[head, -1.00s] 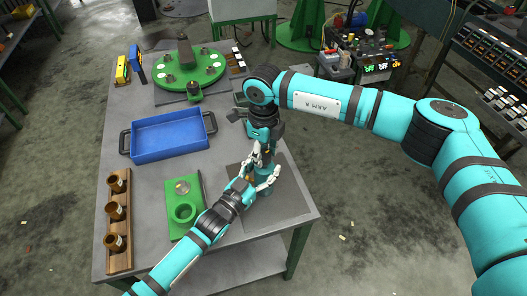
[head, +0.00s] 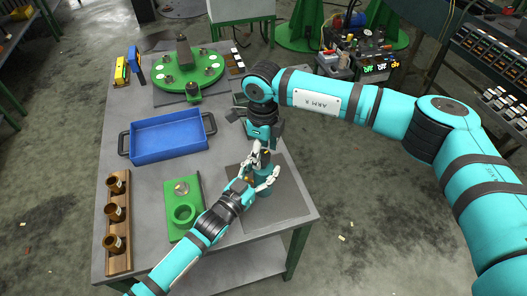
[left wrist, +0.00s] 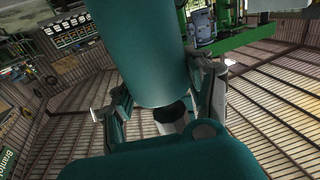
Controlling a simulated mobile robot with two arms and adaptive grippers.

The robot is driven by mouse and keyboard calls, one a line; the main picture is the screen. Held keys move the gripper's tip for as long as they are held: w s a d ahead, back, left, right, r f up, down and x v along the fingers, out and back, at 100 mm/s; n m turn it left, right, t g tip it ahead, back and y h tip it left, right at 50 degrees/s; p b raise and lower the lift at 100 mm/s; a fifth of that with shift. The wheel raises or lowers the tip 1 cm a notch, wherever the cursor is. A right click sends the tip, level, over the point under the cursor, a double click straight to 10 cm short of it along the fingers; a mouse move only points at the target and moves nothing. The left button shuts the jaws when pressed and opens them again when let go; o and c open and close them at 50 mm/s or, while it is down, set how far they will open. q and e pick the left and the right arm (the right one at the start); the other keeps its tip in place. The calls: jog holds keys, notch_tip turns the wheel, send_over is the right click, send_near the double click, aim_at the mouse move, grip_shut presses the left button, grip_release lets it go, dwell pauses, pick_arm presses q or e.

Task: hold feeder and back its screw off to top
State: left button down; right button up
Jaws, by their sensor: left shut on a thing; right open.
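The feeder (head: 265,186), a teal cylinder, stands at the grey mat on the near right of the table in the head view. My left gripper (head: 258,180) reaches in from the lower left and is shut around it. In the left wrist view the large teal body of the feeder (left wrist: 140,50) lies between the two fingers of my left gripper (left wrist: 165,105). My right gripper (head: 261,151) points down just above the feeder's top and is open. The screw is hidden or too small to make out there.
The grey mat (head: 285,200) has bare room to the right. A green fixture (head: 183,230) with a ring lies left of the feeder.

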aim_at(263, 154)
notch_tip(263, 154, up, 11)
jog(key=shift+r, duration=0.15)
dwell(0.4)
pick_arm(q)
jog(key=shift+c, duration=1.8)
grip_release()
